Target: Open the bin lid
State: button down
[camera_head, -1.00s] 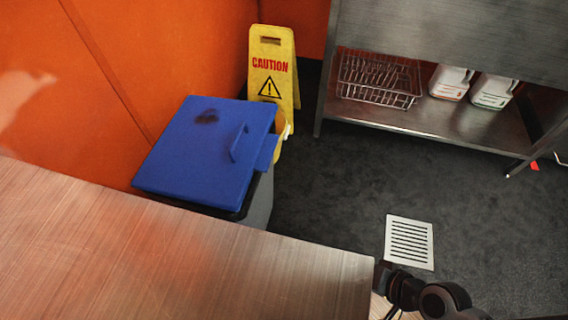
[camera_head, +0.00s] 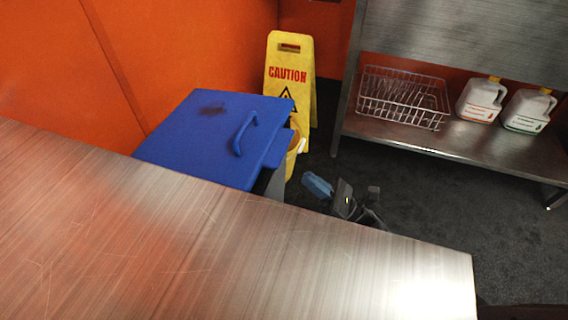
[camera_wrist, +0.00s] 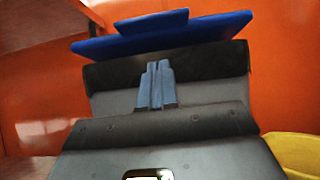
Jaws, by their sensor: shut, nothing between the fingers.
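The bin has a blue lid (camera_head: 205,135) with a raised blue handle (camera_head: 242,135) near its right edge and a tab sticking out at that side. The lid lies down over the bin. The grey bin body (camera_head: 275,182) is mostly hidden behind the counter. My gripper (camera_head: 316,184) is to the right of the bin, lower than the lid and apart from the handle. In the wrist view, my gripper (camera_wrist: 157,82) is shut and empty, pointing at the dark upper part of the bin below the lid edge (camera_wrist: 165,40). Whether the fingertips touch the bin cannot be told.
A steel counter (camera_head: 230,255) fills the foreground. A steel shelf (camera_head: 460,145) at the right holds a wire rack (camera_head: 402,97) and two white jugs (camera_head: 481,100). An orange wall is behind.

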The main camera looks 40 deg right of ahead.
aim_at(282, 153)
jog(key=x, duration=0.3)
jog(key=p+x, duration=0.1)
jog(key=x, duration=0.6)
jog(key=shift+d+r, duration=0.25)
jog(key=shift+r+p, duration=0.2)
jog(key=shift+p, duration=0.2)
